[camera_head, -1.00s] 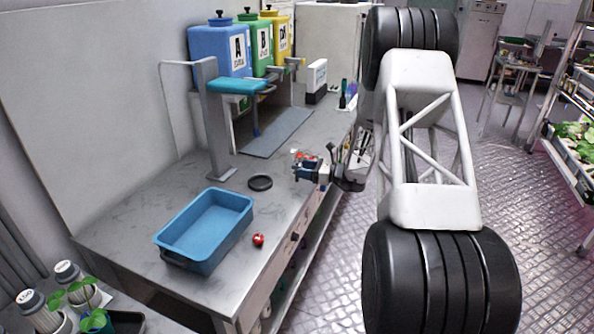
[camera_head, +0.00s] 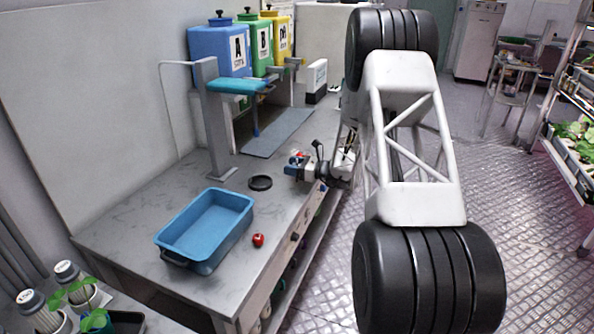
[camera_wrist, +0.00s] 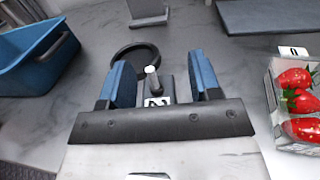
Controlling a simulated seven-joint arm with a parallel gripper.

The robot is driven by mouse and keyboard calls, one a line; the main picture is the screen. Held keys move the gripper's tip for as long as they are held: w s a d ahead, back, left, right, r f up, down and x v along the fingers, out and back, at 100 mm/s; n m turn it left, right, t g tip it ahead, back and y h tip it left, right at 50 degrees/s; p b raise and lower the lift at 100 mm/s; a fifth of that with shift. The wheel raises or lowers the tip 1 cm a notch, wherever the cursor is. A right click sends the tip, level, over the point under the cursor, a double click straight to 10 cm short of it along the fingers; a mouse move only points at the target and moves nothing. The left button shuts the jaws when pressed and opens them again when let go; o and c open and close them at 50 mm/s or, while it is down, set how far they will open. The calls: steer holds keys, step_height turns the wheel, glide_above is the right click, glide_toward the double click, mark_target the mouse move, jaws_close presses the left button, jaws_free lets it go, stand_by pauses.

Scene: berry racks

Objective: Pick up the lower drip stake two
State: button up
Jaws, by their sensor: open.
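A small dark piece with a white label reading 2 and a light grey round post (camera_wrist: 152,78) shows between the fingers in the wrist view; it looks like drip stake two. My gripper (camera_wrist: 163,76) is open, with one blue finger on each side of the post. I cannot tell whether either finger touches it. In the head view my gripper (camera_head: 292,168) is low over the bench's right side, and the stake cannot be made out there.
A black ring-shaped disc (camera_head: 260,183) lies just left of my gripper. A blue tray (camera_head: 165,240) and a red berry (camera_head: 258,240) are nearer the front. A clear box of strawberries (camera_wrist: 284,112) is close on the right. Bare bench lies behind the tray.

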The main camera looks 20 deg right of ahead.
steer(key=shift+c, duration=0.4)
steer(key=c, duration=0.9)
steer(key=shift+r, duration=0.1)
steer(key=shift+r, duration=0.7)
step_height(320, 180, up, 2)
steer(key=s+a+r, duration=0.1)
steer(key=s+a, duration=0.2)
steer(key=s, duration=1.2)
steer(key=shift+s+a+r, duration=0.2)
steer(key=shift+s, duration=0.1)
